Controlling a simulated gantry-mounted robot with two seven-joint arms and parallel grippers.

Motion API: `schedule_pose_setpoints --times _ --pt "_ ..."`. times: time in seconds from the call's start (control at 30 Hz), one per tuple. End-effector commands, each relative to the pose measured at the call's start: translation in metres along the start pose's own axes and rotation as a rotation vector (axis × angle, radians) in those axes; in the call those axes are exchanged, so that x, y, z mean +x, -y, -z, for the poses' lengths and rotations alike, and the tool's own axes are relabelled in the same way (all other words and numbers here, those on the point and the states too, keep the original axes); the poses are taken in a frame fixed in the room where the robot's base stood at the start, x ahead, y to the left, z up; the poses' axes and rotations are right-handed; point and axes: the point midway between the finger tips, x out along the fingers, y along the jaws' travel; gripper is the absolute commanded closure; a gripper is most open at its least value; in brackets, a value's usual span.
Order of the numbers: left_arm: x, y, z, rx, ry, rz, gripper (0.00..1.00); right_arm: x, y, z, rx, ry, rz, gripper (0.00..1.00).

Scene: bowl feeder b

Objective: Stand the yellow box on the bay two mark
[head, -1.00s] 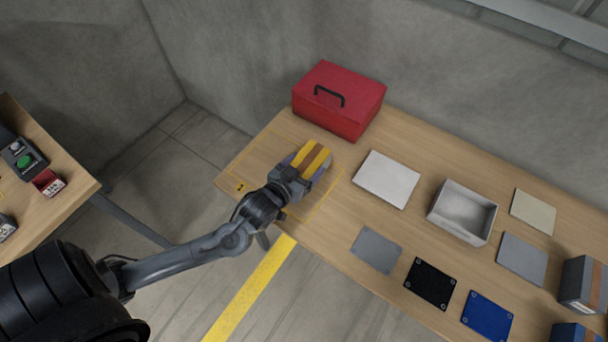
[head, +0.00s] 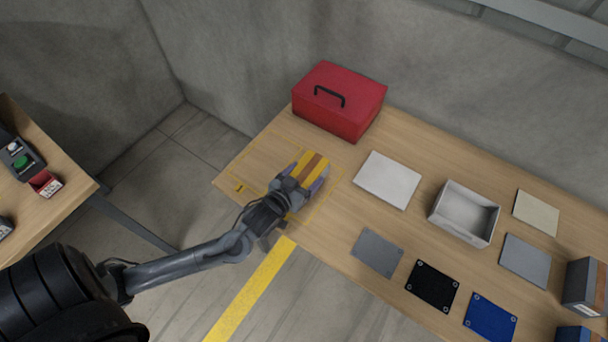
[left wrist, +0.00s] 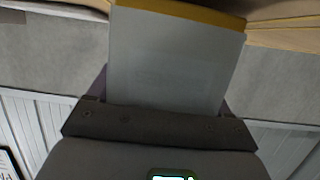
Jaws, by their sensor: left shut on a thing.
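The yellow box (head: 311,165), with a brown stripe along its top, is held by my left gripper (head: 301,180) at the left end of the wooden table. The gripper is shut on it, with a purple-grey finger on each side. In the left wrist view a pale grey face of the box (left wrist: 172,62) fills the middle, with a yellow edge above. Thin yellow outlines are marked on the table (head: 262,160) around and left of the box; a small yellow label (head: 240,188) sits by the front edge. I cannot tell whether the box touches the table. My right gripper is not in view.
A red toolbox (head: 339,99) stands behind the box. To the right lie a white panel (head: 388,180), a grey open bin (head: 464,213) and several flat plates, including a black one (head: 432,286). Another table (head: 50,205) with buttons is at far left.

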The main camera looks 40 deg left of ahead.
Motion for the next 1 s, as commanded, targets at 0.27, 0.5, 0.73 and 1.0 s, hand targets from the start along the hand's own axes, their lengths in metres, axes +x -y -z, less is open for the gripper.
schedule_pose_setpoints --times 0.27,0.5,0.73,1.0 --pt "0.002 0.000 -0.005 -0.001 -0.003 0.000 0.76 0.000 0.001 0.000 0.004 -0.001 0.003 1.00" --pt "0.002 0.000 -0.009 0.002 0.004 0.001 0.00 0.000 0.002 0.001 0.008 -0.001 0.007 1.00" --pt "0.002 0.001 -0.010 0.004 0.007 0.002 0.00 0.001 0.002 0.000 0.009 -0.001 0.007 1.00" --pt "-0.015 0.000 0.002 0.001 0.008 -0.001 0.00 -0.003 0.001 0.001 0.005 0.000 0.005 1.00"
